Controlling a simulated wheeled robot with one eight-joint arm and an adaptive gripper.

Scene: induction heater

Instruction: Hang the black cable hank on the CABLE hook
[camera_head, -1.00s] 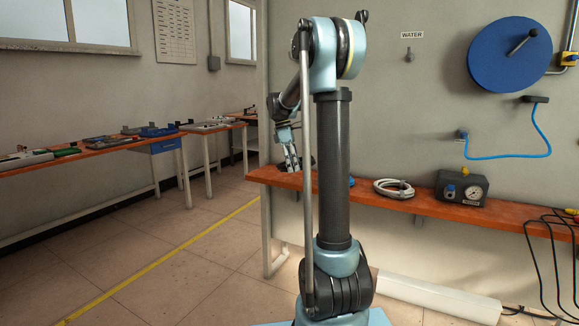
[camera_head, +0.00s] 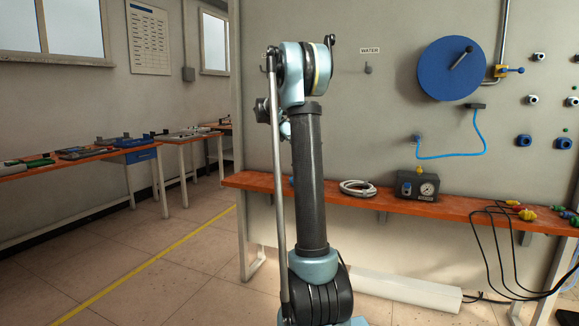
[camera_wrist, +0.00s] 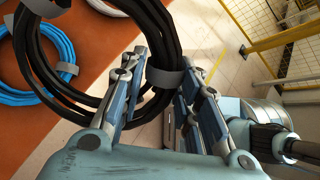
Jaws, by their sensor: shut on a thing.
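The black cable hank (camera_wrist: 167,40) is a coil with a grey band, in the upper middle of the wrist view. My gripper (camera_wrist: 163,78) is shut on it near the band, with a finger on either side. The hank appears raised over the orange bench top (camera_wrist: 95,50), though its exact height is unclear. In the head view the gripper and hank are hidden behind my arm. A wall hook labelled WATER (camera_head: 368,69) shows there. I see no hook labelled CABLE; my arm covers part of the wall.
A blue hose coil (camera_wrist: 40,97) and a white coil (camera_wrist: 68,68) lie on the bench in the wrist view. In the head view, a white hose coil (camera_head: 357,188) and a gauge box (camera_head: 417,186) are on the bench.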

